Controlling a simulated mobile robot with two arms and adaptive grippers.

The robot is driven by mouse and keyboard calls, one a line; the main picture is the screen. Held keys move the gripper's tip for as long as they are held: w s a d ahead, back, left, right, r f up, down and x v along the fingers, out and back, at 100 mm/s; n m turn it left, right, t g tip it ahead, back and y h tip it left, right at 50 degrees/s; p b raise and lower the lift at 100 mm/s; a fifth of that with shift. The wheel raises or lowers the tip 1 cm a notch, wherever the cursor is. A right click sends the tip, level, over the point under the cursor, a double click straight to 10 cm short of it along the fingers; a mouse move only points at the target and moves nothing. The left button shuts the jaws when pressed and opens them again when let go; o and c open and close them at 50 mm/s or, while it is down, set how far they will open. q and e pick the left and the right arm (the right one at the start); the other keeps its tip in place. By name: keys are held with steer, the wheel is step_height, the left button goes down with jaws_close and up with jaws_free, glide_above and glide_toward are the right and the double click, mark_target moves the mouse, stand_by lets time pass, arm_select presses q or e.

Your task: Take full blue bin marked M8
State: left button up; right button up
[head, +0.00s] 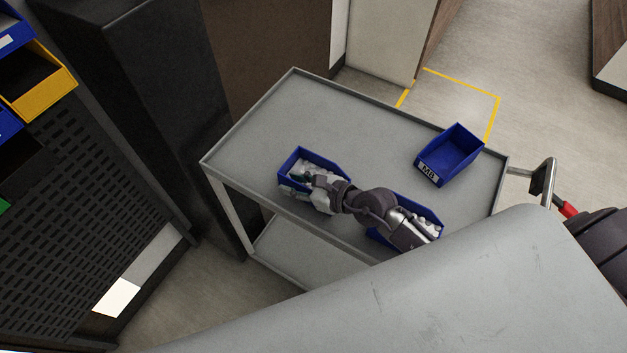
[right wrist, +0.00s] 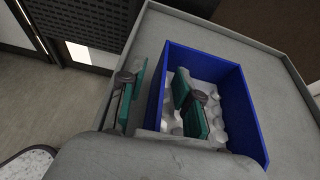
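A blue bin (head: 318,160) with whitish pieces in it stands at the front left of the grey cart top. My right gripper (head: 301,181) is at this bin's left end. In the right wrist view the bin (right wrist: 240,110) shows rounded white pieces inside. There my right gripper (right wrist: 158,100) is open, with one green-padded finger outside the bin's wall and the other inside it, the wall between them. The label of this bin is hidden. Another blue bin (head: 447,156), marked M8, looks empty at the back right. My left gripper is not in view.
A third blue bin (head: 427,213) with white pieces stands on the cart (head: 260,115), partly hidden by my right arm. A black perforated rack (head: 75,215) with bins stands at the left. The cart's back left is clear. A metal handle (head: 545,178) juts out right.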

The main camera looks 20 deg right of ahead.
steer(key=shift+s, duration=0.1)
steer(key=shift+c, duration=0.5)
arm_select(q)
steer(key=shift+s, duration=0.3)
arm_select(e)
jaws_close()
steer(key=shift+r, duration=0.15)
